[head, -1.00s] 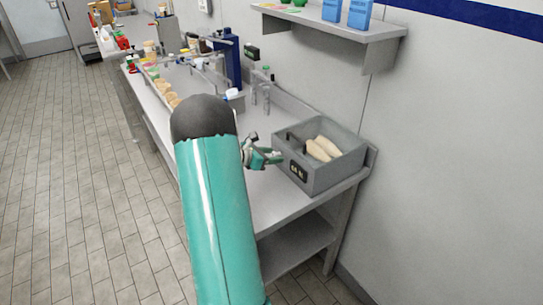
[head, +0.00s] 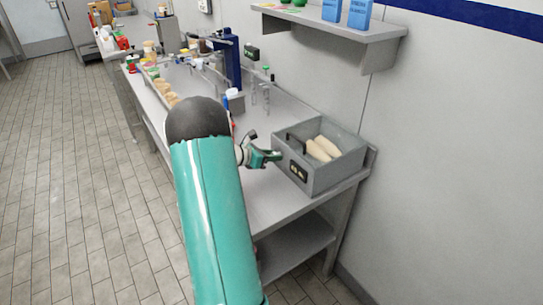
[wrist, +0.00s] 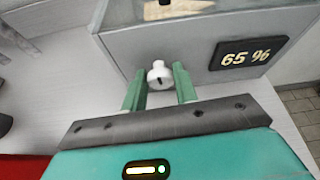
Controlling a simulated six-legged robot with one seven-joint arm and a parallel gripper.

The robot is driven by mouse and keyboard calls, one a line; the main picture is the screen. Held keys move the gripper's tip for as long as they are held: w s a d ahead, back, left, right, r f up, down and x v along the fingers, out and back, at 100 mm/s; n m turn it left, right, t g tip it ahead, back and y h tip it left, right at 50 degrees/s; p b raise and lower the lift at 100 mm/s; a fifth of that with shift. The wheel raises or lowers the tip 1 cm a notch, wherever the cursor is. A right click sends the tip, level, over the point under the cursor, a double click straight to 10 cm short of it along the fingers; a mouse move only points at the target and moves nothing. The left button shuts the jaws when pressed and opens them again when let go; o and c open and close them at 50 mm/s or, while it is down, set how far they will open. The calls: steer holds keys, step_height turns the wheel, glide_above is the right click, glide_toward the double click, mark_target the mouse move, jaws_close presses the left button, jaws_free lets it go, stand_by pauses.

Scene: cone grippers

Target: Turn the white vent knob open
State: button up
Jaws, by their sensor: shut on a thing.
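The white vent knob (wrist: 158,74) sits on the front wall of a grey box (wrist: 165,48), left of a black display reading 65 % (wrist: 248,53). It is small and round, with a short dark mark on its face. My gripper (wrist: 160,78) has its green fingers on either side of the knob, shut on it. In the head view my gripper (head: 270,158) is at the left side of the grey box (head: 318,184), and the knob is hidden there.
The box stands at the near right end of a steel bench (head: 262,203) and holds pale loaf-like pieces (head: 322,148). Bottles and taps line the bench farther back. A wall shelf (head: 335,28) hangs above. Open tiled floor lies left.

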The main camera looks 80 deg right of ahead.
steer(key=n, duration=0.1)
steer(key=n+g+y, duration=0.1)
steer(key=shift+w+d+n, duration=0.1)
steer(key=shift+w+n, duration=0.1)
steer(key=shift+n, duration=0.2)
steer(key=n+g, duration=0.2)
steer(key=n, duration=0.1)
steer(key=shift+w+d+f+y, duration=0.1)
steer(key=shift+f+y, duration=0.05)
steer(key=shift+y, duration=0.25)
steer(key=n+g, duration=0.2)
steer(key=n, duration=0.1)
steer(key=shift+f+n, duration=0.15)
steer(key=shift+n, duration=0.15)
steer(key=shift+f+n+g, duration=0.15)
steer(key=shift+n+g, duration=0.75)
steer(key=shift+n, duration=0.8)
steer(key=o, duration=0.9)
steer(key=shift+o, duration=0.2)
